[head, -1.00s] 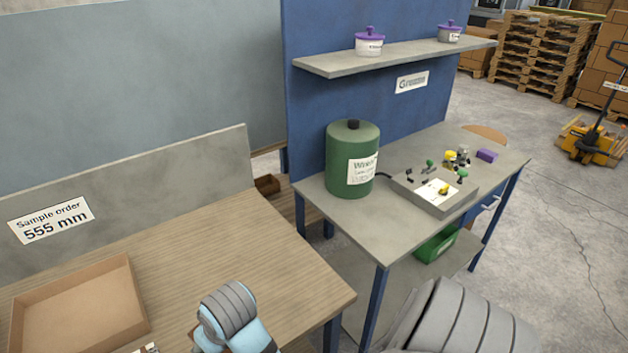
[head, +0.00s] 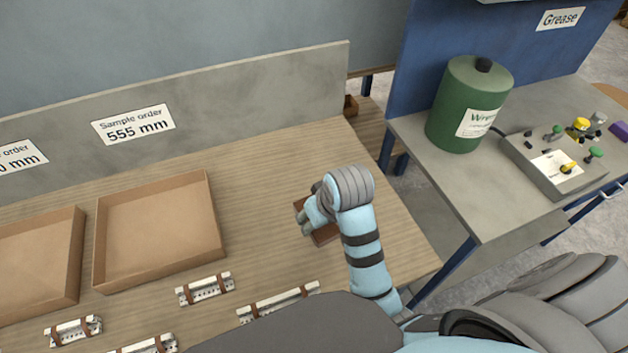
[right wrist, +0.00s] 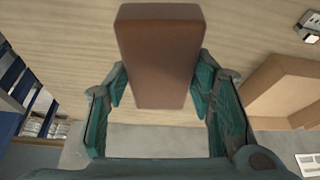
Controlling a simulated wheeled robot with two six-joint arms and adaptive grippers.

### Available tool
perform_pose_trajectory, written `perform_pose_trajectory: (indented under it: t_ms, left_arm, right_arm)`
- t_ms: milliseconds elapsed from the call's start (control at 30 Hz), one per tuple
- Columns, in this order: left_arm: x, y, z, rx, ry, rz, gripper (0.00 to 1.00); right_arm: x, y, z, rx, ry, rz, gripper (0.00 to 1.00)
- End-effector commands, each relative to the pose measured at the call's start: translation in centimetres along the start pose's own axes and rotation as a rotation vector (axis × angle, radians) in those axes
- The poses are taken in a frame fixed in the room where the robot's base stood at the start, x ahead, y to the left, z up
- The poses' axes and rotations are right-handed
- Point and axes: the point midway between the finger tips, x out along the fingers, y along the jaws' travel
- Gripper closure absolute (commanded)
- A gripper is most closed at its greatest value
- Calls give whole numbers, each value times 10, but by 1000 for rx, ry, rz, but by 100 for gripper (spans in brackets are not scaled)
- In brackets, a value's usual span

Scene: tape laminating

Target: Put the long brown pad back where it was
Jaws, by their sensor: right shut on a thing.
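The long brown pad (head: 325,235) is over the right part of the wooden table in the head view, partly hidden by my right gripper (head: 306,220). In the right wrist view the pad (right wrist: 160,50) lies between both teal fingers of my right gripper (right wrist: 160,85), which is shut on it. The pad's far end sticks out past the fingertips. I cannot tell whether the pad touches the table. My left gripper is not in view.
Two open cardboard trays (head: 160,283) stand left on the table (head: 250,180). Several metal strips with brown bands (head: 205,290) lie along the front. A grey back panel (head: 240,100) bounds the table. A grey bench (head: 465,195) with a green canister (head: 470,100) stands right.

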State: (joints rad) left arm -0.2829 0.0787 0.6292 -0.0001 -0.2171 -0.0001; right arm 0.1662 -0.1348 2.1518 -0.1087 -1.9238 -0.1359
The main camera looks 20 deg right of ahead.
Motion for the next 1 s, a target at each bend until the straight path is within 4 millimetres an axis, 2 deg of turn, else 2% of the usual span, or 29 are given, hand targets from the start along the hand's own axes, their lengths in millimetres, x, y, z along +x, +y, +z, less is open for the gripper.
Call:
perform_pose_trajectory:
  t_ms: [167,200,300,433,500,567,633,767,900,1000]
  left_arm:
    - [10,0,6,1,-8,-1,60]
    - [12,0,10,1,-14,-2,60]
    - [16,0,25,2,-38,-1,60]
    - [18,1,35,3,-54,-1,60]
    - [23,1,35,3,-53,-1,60]
    - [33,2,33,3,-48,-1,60]
    - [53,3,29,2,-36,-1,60]
    - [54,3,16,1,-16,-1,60]
    - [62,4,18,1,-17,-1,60]
    - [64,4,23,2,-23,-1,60]
  right_arm:
    - [8,21,-59,-255,7,-93,77]
    - [6,29,-76,-323,6,-122,77]
    - [-8,56,-116,-466,4,-184,77]
    - [-34,81,-147,-572,3,-234,77]
    - [-37,88,-152,-597,3,-246,77]
    - [-29,90,-149,-606,1,-251,77]
    - [-7,90,-139,-607,0,-252,77]
    - [35,91,-120,-603,-6,-253,77]
    - [79,91,-102,-603,-2,-251,77]
    - [96,91,-95,-603,-1,-250,77]
